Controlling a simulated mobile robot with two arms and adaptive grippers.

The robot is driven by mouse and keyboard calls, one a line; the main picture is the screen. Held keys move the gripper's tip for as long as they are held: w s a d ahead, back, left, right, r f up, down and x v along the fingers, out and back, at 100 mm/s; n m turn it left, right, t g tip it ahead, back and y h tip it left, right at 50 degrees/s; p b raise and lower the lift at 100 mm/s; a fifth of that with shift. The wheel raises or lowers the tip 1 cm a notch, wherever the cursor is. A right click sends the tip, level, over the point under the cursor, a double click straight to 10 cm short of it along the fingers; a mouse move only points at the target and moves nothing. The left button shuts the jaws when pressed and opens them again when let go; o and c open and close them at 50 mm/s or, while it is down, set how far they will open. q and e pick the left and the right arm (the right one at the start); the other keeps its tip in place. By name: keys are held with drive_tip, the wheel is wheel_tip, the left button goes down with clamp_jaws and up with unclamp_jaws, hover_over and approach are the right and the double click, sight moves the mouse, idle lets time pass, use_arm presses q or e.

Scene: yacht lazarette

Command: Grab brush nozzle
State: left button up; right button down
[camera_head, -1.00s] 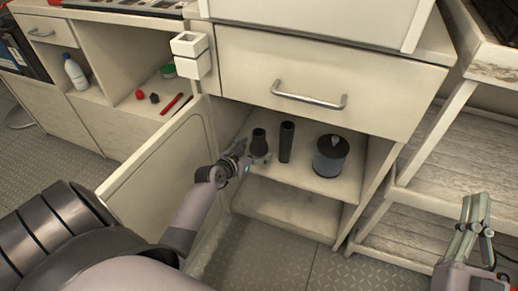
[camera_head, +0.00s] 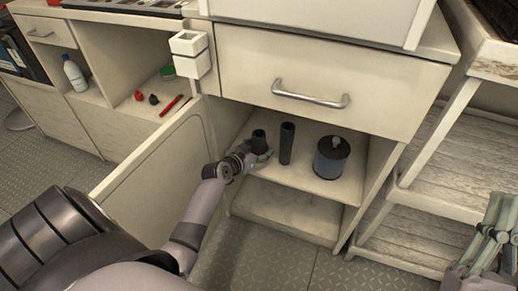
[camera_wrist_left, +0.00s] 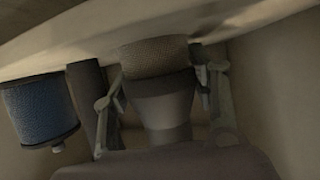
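The brush nozzle (camera_head: 259,138) is a dark, short piece standing on the upper shelf of the open cabinet. My left gripper (camera_head: 260,158) is at it, partly covering its lower part. In the left wrist view the nozzle (camera_wrist_left: 160,95) shows a brown textured end and a dark tapering body between my left gripper's two fingers (camera_wrist_left: 165,100). The fingers are spread on either side, with small gaps visible; contact is not clear. My right gripper (camera_head: 492,235) is at the lower right, away from the cabinet, its fingertips not clear.
A dark tube (camera_head: 287,143) stands just right of the nozzle, and a blue-grey cylinder (camera_head: 331,158) farther right. The open cabinet door (camera_head: 150,175) is left of my left arm. A drawer (camera_head: 330,85) is above, and the lower shelf (camera_head: 285,210) is empty.

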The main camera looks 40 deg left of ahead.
use_arm(q)
drive_tip(key=c, duration=0.7)
drive_tip(key=shift+r, duration=0.1)
